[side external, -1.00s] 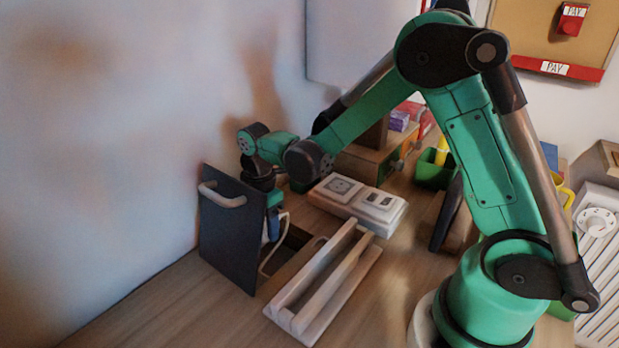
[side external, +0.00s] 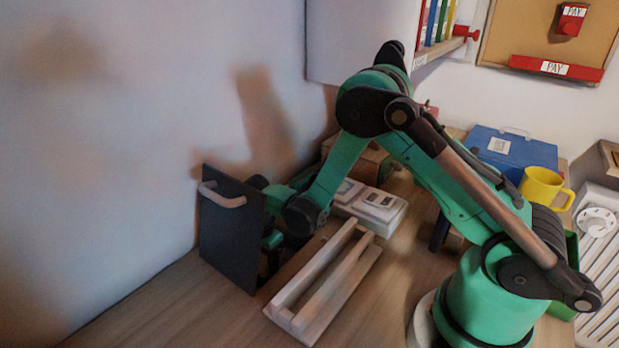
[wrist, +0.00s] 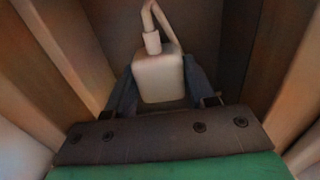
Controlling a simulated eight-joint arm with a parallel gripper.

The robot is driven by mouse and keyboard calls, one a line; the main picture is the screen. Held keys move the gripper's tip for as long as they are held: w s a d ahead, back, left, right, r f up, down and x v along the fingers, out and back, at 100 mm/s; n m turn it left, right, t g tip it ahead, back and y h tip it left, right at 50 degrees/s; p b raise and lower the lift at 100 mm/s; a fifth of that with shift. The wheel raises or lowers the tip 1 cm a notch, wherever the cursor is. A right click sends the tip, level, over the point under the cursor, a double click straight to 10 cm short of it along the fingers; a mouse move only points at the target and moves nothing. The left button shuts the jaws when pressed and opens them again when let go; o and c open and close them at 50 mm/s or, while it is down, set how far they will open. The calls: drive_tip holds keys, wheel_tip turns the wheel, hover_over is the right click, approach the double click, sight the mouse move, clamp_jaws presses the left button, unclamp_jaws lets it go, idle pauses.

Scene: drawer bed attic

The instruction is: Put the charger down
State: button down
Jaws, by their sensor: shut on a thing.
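The charger (wrist: 158,78) is a pale, rounded block with a cable running from its far end in the wrist view. My gripper (wrist: 160,95) is shut on it, with a dark finger on each side. Brown walls and a dark floor surround the charger in the wrist view. I cannot tell whether the charger touches the floor. In the side external view my gripper (side external: 268,262) is low behind the dark upright panel with a pale handle (side external: 230,225), and the charger is hidden there.
A wooden rack with rails (side external: 325,280) stands just right of the panel. A pale box with sockets (side external: 375,208) lies behind it. A blue box (side external: 505,155) and a yellow mug (side external: 543,187) stand at the back right. The table front is clear.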

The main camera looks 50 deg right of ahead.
sight(264, 258)
drive_tip(key=shift+f, duration=0.25)
drive_tip(key=shift+f, duration=0.35)
drive_tip(key=shift+c, duration=1.5)
unclamp_jaws()
wheel_tip(264, 258, up, 13)
drive_tip(key=shift+r, duration=0.15)
